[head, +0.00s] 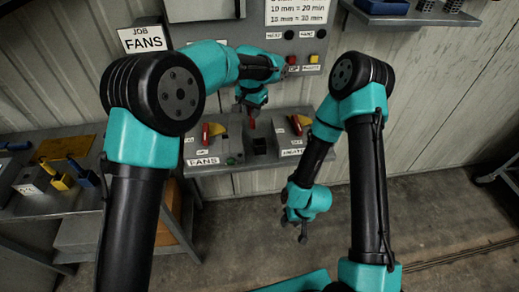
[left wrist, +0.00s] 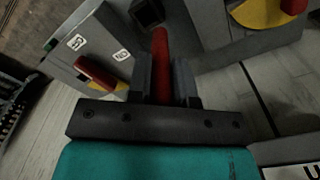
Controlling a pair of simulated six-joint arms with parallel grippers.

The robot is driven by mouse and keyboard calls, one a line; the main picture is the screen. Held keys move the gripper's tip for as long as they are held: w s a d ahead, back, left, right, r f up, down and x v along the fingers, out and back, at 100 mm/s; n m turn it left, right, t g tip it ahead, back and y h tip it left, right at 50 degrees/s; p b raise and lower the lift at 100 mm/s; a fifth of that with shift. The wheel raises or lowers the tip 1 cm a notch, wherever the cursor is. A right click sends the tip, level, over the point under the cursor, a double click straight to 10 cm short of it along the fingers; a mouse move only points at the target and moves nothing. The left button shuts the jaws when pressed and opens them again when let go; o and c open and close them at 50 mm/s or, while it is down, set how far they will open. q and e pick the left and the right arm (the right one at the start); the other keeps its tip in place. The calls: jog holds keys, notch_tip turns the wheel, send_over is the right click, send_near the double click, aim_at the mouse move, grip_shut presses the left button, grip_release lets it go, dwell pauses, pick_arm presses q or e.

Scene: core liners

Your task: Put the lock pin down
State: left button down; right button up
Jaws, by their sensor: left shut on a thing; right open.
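The lock pin is red. My left gripper (head: 252,108) is shut on it above the grey shelf, and the pin (head: 251,123) points down below the fingers. In the left wrist view the red pin (left wrist: 160,58) sticks out between the two dark fingers (left wrist: 162,82). A dark square socket (head: 259,146) stands on the shelf just below the pin; it also shows in the left wrist view (left wrist: 148,11). I see a gap between pin tip and socket. My right gripper (head: 303,231) hangs open and empty over the floor, in front of the shelf.
The grey shelf (head: 232,167) carries a FANS block (head: 202,152) and a LIGHTS block (head: 290,144), each with a red-and-yellow lever, either side of the socket. A control panel (head: 300,45) is above. A side bench (head: 35,205) at left holds blue and yellow items.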

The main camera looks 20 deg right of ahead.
pick_arm(q)
jog(key=d, duration=0.1)
jog(key=d+f, duration=0.1)
jog(key=shift+s+d+m, duration=0.25)
jog(key=shift+d+m, duration=0.05)
jog(key=shift+f, duration=2.55)
jog(key=shift+f, duration=2.5)
jog(key=shift+f, duration=0.1)
jog(key=c, duration=1)
grip_release()
